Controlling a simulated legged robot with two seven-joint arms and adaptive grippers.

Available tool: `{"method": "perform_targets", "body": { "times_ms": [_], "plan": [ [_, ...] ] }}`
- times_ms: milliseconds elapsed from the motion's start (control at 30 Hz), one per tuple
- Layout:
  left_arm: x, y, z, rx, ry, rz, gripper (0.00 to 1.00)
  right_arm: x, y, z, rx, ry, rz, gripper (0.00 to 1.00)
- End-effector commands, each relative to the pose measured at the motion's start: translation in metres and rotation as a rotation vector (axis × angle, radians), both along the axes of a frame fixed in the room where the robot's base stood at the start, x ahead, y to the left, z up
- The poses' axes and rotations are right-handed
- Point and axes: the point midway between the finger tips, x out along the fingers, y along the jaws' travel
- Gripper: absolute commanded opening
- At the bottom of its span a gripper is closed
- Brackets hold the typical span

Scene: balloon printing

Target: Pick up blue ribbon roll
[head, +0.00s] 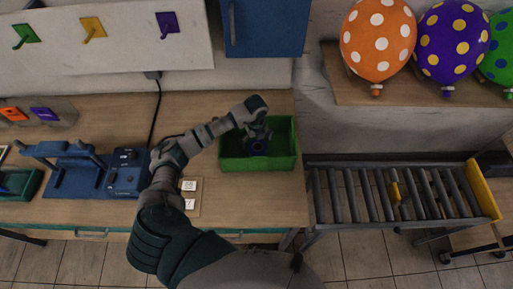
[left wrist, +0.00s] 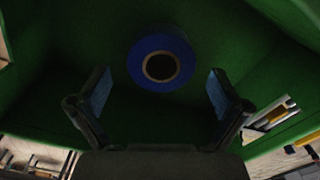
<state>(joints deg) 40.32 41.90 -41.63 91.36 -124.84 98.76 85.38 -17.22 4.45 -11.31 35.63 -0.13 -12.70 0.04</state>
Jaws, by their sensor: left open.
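The blue ribbon roll (left wrist: 140,62) lies in the green bin (left wrist: 45,50), its round face and pale core ring turned to the left wrist camera. In the head view only a bit of the roll (head: 258,148) shows, below my left gripper (head: 257,136) in the green bin (head: 283,160). In the left wrist view my left gripper (left wrist: 160,92) is open, with one finger on each side. The roll sits between and a little beyond the fingertips, with a gap on both sides. My right gripper is not in view.
The bin's walls stand close around my left gripper. A blue press device (head: 126,172) and small white cards (head: 189,185) are on the table to the left. A roller conveyor (head: 385,195) lies to the right, below a shelf with dotted balloons (head: 378,38).

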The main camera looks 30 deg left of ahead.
Motion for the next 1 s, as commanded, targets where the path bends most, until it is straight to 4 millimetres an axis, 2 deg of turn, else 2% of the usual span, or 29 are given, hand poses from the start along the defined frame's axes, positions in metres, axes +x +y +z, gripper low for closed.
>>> {"method": "perform_targets", "body": {
  "times_ms": [300,567,667,800,1000],
  "plan": [
    [-0.001,-0.007,-0.041,0.010,0.004,-0.002,1.00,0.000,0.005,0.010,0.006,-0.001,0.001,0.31],
    [-0.001,-0.001,-0.047,0.005,0.001,-0.003,1.00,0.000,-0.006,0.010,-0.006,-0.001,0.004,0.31],
    [-0.001,0.001,-0.048,0.003,0.003,-0.002,0.80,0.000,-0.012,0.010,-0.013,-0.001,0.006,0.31],
    [-0.001,0.004,-0.049,0.000,0.002,-0.001,0.46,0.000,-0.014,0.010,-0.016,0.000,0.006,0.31],
    [-0.001,0.001,-0.049,0.005,0.006,-0.001,0.46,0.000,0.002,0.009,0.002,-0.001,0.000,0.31]
  ]
}}
